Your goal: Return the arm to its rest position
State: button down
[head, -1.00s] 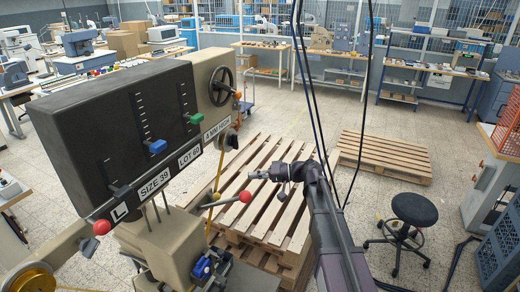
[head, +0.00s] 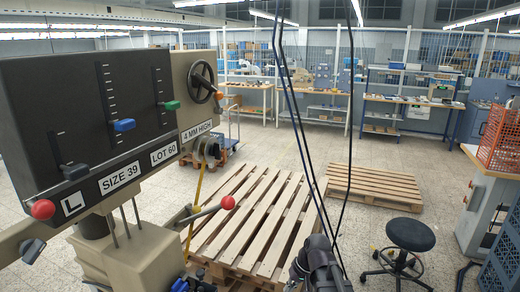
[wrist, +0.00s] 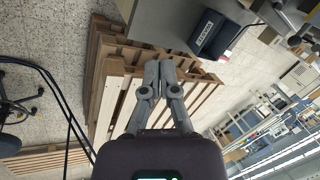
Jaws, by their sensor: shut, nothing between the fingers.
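My arm (head: 322,265) shows at the bottom of the head view, right of the stamping machine and in front of the pallet stack. Its gripper end is mostly cut off there by the lower edge. In the wrist view my gripper (wrist: 158,78) has its two grey fingers together with nothing between them. The wooden pallets (wrist: 112,85) lie behind the fingers, and the fingers appear clear of them.
The stamping machine (head: 85,120) fills the left, its red-knobbed lever (head: 228,202) sticking out toward the pallets (head: 255,215). A black stool (head: 410,234) and an orange crate (head: 500,138) stand right. A dark labelled bin (wrist: 215,35) shows in the wrist view.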

jog(key=s+d+f+m+h+b, duration=0.1)
jog(key=s+d+f+h+b, duration=0.3)
jog(key=d, duration=0.4)
notch_tip(320, 180, down, 3)
jog(key=shift+s+r, duration=0.15)
jog(key=shift+s, duration=0.4)
